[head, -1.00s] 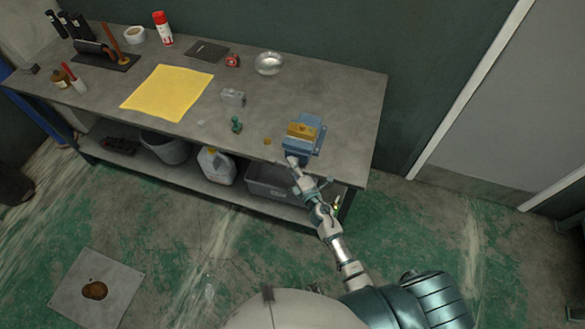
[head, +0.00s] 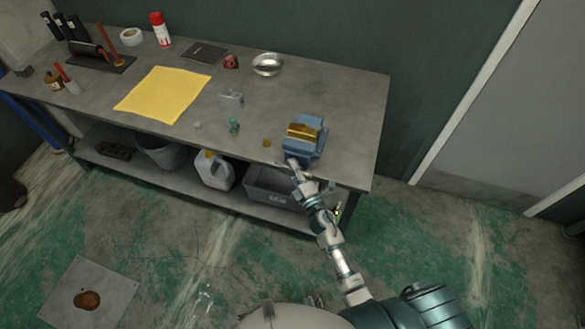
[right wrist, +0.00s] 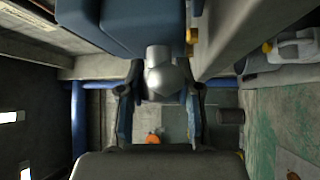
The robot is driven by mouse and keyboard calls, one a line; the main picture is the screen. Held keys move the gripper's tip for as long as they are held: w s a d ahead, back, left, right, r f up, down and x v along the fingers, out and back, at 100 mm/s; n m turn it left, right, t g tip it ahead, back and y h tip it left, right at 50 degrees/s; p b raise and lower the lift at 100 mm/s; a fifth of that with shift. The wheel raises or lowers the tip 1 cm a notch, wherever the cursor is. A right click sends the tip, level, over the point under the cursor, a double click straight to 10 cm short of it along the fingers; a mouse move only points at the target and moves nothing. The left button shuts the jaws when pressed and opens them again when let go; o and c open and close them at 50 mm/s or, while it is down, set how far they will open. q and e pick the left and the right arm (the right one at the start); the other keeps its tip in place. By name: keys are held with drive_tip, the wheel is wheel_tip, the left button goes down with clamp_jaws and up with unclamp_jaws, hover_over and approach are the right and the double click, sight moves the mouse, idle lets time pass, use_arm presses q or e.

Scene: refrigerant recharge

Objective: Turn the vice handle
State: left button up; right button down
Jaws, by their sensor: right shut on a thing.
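The blue vice (head: 303,138) stands at the front right of the grey workbench, with a brass-coloured block (head: 304,131) between its jaws. It also shows at the top of the right wrist view (right wrist: 120,22). My right gripper (head: 291,162) is at the front of the vice, at the bench's front edge. In the right wrist view its two fingers (right wrist: 165,92) stand either side of the grey vice screw end (right wrist: 166,75), and it is shut on the vice handle there. The handle bar is mostly hidden by the gripper. My left gripper is not in view.
A jug (head: 214,170) and grey bin (head: 275,187) are on the lower shelf. Floor to the right is clear.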

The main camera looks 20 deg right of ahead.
drive_tip(key=shift+s+f, duration=0.1)
drive_tip(key=shift+f, duration=0.3)
drive_tip(key=c, duration=1)
unclamp_jaws()
drive_tip(key=shift+o, duration=1.2)
drive_tip(key=shift+r, duration=0.15)
drive_tip(key=shift+d, duration=0.1)
drive_tip(key=v, duration=1.2)
